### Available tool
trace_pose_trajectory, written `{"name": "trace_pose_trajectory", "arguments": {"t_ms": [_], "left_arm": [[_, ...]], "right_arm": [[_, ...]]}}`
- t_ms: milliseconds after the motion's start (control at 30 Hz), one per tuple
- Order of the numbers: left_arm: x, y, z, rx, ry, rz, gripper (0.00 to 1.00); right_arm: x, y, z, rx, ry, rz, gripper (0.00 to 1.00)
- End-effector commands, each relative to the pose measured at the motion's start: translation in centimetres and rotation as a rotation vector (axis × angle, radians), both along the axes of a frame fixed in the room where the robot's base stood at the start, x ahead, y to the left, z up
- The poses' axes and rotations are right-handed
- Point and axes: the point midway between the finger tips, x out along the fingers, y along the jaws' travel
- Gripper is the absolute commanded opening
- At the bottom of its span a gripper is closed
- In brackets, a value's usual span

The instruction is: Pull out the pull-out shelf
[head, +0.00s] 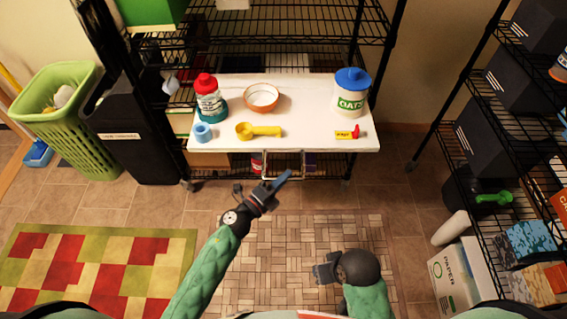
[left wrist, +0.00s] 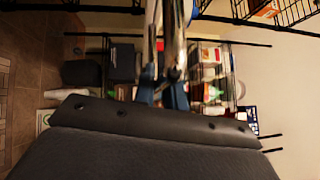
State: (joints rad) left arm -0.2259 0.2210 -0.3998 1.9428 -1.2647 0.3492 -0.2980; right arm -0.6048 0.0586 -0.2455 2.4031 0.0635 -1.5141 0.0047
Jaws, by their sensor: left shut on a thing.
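The pull-out shelf (head: 310,115) is a white board in the black wire rack, jutting forward of the upper wire shelves. A metal handle (head: 267,165) hangs below its front edge. My left gripper (head: 284,177) is at the handle's lower bar. In the left wrist view its blue fingers (left wrist: 163,90) are shut on the shiny metal bar (left wrist: 172,40). My right gripper (head: 325,270) is low over the floor, away from the shelf; its fingers are too small to tell open or shut.
On the shelf stand a red-capped bottle (head: 208,98), a bowl (head: 261,97), an oats tub (head: 350,95), a blue cup (head: 202,132), a yellow scoop (head: 258,131) and a small yellow-red item (head: 347,133). A black bin (head: 125,135) stands left; another rack (head: 470,150) stands right. Floor in front is clear.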

Motion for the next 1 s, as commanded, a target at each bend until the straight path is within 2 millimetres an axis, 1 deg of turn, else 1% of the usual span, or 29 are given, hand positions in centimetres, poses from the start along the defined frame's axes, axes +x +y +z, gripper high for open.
{"name": "trace_pose_trajectory", "arguments": {"t_ms": [33, 200, 600, 633, 733, 1000], "left_arm": [[-0.6, 0.1, -0.2, 0.001, 0.003, 0.000, 0.00], [-1.5, 0.1, -0.2, 0.003, 0.001, 0.002, 0.00], [-1.7, 0.1, -0.2, 0.001, 0.001, 0.001, 0.00], [-1.7, 0.1, -0.2, 0.001, 0.001, 0.001, 0.15], [-1.7, 0.1, -0.1, 0.001, 0.001, 0.001, 0.34], [-1.7, 0.1, -0.1, 0.000, 0.001, 0.001, 0.34]], "right_arm": [[0.0, 0.0, 0.0, -0.001, 0.001, 0.000, 0.36], [-0.1, -0.1, 0.1, -0.003, 0.002, 0.000, 0.36], [-0.1, -0.1, 0.1, -0.003, 0.004, -0.001, 0.36], [-0.1, -0.1, 0.1, -0.003, 0.004, -0.001, 0.36], [-0.1, -0.2, 0.1, -0.003, 0.004, -0.001, 0.36], [0.0, -0.2, 0.0, -0.003, 0.003, -0.001, 0.36]]}}
